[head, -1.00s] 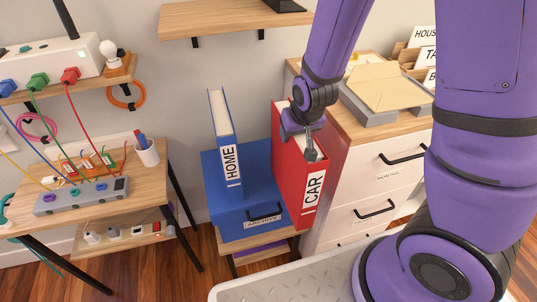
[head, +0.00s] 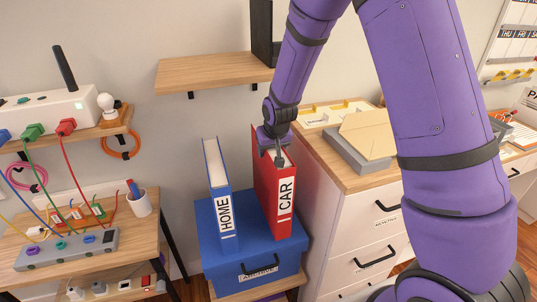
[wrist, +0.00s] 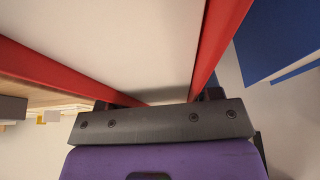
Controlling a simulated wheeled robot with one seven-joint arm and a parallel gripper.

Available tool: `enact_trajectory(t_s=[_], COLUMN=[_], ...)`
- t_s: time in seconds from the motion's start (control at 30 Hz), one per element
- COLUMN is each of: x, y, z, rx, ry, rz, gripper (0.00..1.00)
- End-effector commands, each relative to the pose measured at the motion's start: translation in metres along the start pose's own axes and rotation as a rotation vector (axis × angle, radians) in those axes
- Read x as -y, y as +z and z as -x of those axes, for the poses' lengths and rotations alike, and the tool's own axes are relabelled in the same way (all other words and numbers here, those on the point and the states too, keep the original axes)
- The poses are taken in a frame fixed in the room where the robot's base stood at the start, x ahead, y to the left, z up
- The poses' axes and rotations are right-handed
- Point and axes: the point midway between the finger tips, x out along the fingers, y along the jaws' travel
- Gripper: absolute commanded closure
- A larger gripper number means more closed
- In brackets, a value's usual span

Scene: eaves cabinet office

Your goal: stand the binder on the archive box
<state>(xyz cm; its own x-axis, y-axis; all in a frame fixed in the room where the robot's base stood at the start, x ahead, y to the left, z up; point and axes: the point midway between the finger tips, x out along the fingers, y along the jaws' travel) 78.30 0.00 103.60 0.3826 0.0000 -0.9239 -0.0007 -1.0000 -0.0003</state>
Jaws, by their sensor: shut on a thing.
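The red binder labelled CAR (head: 268,200) is upright at the right part of the blue archive box (head: 217,262), beside the blue HOME binder (head: 219,190). Its lower edge appears at the box lid, but I cannot tell whether it touches. My gripper (head: 278,158) is shut on the top of the red binder. In the wrist view the red binder's covers (wrist: 60,72) run up from my jaws on both sides of a pale inner face. The fingertips are mostly hidden there.
A white drawer cabinet (head: 345,225) with a grey tray and folders on top stands close to the right. A wooden shelf (head: 215,72) hangs above on the wall. A wooden desk with a power strip (head: 65,248) is to the left.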

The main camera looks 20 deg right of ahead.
Motion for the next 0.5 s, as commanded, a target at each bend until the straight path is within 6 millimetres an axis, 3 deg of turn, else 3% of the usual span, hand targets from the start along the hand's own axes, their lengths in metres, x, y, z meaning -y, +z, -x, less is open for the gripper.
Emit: enact_trajectory(t_s=[0.4,0.5], x=[0.000,0.000], y=[-0.023,-0.018], z=[-0.009,-0.017], rx=[-0.002,0.001], ry=[0.000,0.000], rz=[0.000,0.001], gripper=[1.00,1.00])
